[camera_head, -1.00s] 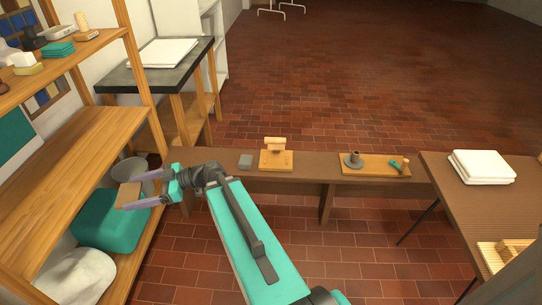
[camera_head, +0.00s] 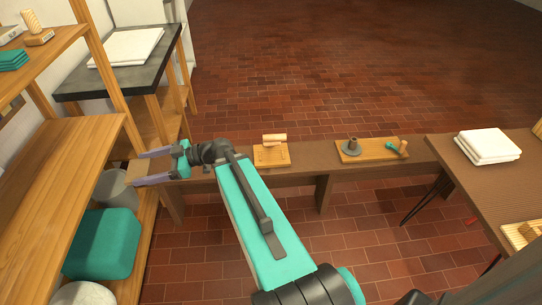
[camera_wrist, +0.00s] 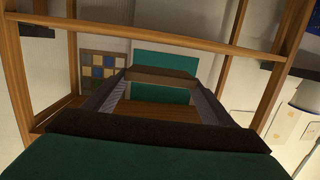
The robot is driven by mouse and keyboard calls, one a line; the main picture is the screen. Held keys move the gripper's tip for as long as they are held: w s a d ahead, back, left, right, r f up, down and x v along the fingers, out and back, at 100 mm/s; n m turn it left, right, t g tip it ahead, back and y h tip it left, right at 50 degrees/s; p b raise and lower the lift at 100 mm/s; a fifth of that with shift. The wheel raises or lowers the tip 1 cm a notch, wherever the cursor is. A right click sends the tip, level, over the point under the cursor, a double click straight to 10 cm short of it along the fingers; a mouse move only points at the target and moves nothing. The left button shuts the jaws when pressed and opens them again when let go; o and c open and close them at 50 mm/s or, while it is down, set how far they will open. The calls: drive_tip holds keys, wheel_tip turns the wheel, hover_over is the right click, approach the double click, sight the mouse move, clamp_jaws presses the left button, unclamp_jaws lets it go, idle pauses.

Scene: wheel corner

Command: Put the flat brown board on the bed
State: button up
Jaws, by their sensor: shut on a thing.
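My gripper (camera_head: 147,168) is shut on the flat brown board (camera_head: 136,173), beside the wooden shelf at the left and near the left end of the long brown bench. In the wrist view the board (camera_wrist: 163,76) spans between the two grey-purple fingers (camera_wrist: 160,92). Only one narrow side of it shows there. Nothing in view is plainly a bed. I cannot tell whether the word means one of the flat surfaces here, such as the dark-topped table (camera_head: 84,88) or the brown bench (camera_head: 315,164).
The wooden shelf (camera_head: 70,150) stands close left, with a teal box (camera_head: 103,245) and a grey bucket (camera_head: 114,188) low down. A right table (camera_head: 470,175) bears white slabs (camera_head: 488,146). The tiled floor behind is open.

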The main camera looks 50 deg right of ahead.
drive_tip(key=shift+a+f, duration=0.1)
wheel_tip(320, 180, down, 20)
drive_tip(key=w+b, duration=0.1)
drive_tip(key=b, duration=2.9)
drive_tip(key=s+d+f+m+t+h, duration=0.1)
drive_tip(key=d+f+m+t+h, duration=0.15)
drive_tip(key=d, duration=1.35)
drive_tip(key=s+d+f+m+t+h, duration=0.1)
drive_tip(key=d+f+m+t+h, duration=0.15)
drive_tip(key=d, duration=1.35)
drive_tip(key=s+d+f+m+t+h, duration=0.1)
drive_tip(key=s+d+f+m+h, duration=0.1)
drive_tip(key=s+d, duration=0.8)
drive_tip(key=s+d+f+m+h, duration=0.2)
drive_tip(key=s+d+h, duration=0.3)
drive_tip(key=s+d, duration=0.5)
drive_tip(key=d+m, duration=0.1)
drive_tip(key=d, duration=0.5)
drive_tip(key=shift+t, duration=0.4)
drive_tip(key=shift+w, duration=0.1)
